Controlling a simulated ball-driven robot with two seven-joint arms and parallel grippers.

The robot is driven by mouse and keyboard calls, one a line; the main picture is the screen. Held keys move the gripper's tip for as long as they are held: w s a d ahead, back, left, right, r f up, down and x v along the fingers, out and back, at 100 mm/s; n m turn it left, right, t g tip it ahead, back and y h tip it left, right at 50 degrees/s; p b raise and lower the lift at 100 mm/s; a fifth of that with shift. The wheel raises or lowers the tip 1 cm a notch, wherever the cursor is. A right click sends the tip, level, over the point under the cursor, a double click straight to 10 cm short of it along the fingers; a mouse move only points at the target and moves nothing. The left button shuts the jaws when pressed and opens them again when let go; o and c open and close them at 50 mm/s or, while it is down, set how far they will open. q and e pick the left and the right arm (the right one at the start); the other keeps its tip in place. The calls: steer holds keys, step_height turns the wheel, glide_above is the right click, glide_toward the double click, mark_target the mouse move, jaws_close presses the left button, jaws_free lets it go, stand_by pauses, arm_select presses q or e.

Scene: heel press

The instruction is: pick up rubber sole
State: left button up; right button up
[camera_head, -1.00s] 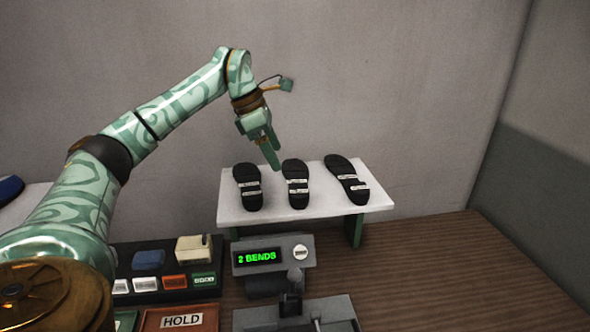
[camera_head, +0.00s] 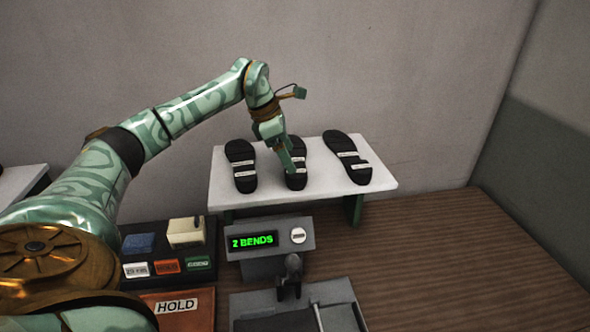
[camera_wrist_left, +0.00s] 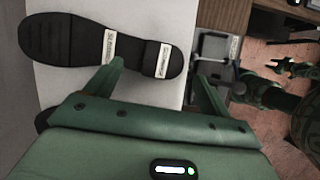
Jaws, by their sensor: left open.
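Three black rubber soles with pale label strips lie on a white raised shelf (camera_head: 225,195): a left one (camera_head: 241,160), a middle one (camera_head: 299,145) and a right one (camera_head: 346,157). My left gripper (camera_head: 288,166) is open over the middle sole and covers part of it. In the left wrist view a sole (camera_wrist_left: 75,42) lies ahead of the open fingers (camera_wrist_left: 157,75). One fingertip is by its labels, the other is past its heel end. Another dark sole (camera_wrist_left: 42,120) is mostly hidden behind my gripper. My right gripper (camera_wrist_left: 295,68) seems to show small at the right.
In front of the shelf stands a grey display box (camera_head: 270,262) reading "2 BENDS", with a grey press (camera_head: 292,285) nearer. A dark panel (camera_head: 208,232) with coloured blocks and a red HOLD tray (camera_head: 185,320) are at lower left. The wooden table (camera_head: 460,250) is clear at right.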

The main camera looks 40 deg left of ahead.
mark_target(297, 181)
arm_select(q)
steer(key=x, duration=0.4)
steer(key=shift+s+d, duration=0.15)
steer(key=shift+s, duration=0.2)
steer(key=shift+w+f+p, duration=0.2)
steer(key=shift+f+p, duration=0.1)
steer(key=shift+f, duration=0.2)
steer(key=shift+d, duration=0.1)
steer(key=c, duration=1.1)
steer(key=shift+c, duration=0.3)
arm_select(e)
steer(key=shift+a+r, duration=0.25)
arm_select(q)
steer(key=shift+r, duration=0.15)
arm_select(e)
steer(key=shift+d, duration=0.1)
